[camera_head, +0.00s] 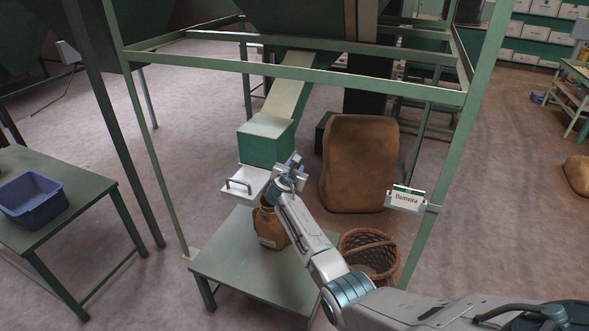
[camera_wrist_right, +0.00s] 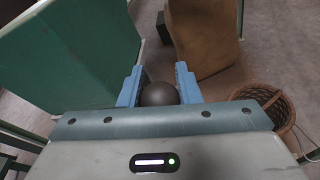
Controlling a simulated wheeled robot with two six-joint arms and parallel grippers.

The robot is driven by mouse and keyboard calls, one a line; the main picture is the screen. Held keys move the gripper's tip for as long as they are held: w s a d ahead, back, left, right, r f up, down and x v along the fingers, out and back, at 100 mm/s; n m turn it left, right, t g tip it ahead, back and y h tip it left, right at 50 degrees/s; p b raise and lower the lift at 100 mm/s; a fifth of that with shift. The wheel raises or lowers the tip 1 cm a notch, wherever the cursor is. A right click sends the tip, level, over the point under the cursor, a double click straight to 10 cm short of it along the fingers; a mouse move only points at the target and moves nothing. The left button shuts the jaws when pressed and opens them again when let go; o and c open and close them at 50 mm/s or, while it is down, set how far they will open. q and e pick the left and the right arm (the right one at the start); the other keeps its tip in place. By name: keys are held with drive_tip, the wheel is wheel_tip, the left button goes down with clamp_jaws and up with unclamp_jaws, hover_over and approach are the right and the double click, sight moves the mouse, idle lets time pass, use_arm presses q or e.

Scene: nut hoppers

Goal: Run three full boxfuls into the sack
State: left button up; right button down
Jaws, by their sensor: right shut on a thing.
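The green box (camera_head: 265,143) sits at the lower end of a sloping chute (camera_head: 288,92). A pale slide plate with a dark handle (camera_head: 238,184) sticks out below the box. The small brown sack (camera_head: 270,230) stands upright on the green table under it, partly hidden by my right arm. My right gripper (camera_head: 293,164) is beside the box's right side, above the sack. In the right wrist view it is shut on a dark round knob (camera_wrist_right: 158,95), with the box's green side (camera_wrist_right: 75,50) at left. What the knob joins is hidden. My left gripper is out of view.
The green table (camera_head: 240,265) stands inside a green frame (camera_head: 300,70). A large brown sack (camera_head: 358,165), a wicker basket (camera_head: 345,250) and a label plate (camera_head: 405,199) are at right. A blue bin (camera_head: 30,200) sits on a left table. Floor between the tables is clear.

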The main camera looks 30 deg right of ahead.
idle(0.7)
drive_tip(key=c, duration=1.3)
unclamp_jaws()
drive_tip(key=shift+o, duration=1.2)
drive_tip(key=shift+w+d+f, duration=0.1)
drive_tip(key=shift+f, duration=0.05)
drive_tip(key=v, duration=1.1)
drive_tip(key=shift+b, duration=0.45)
drive_tip(key=shift+w+d, duration=0.1)
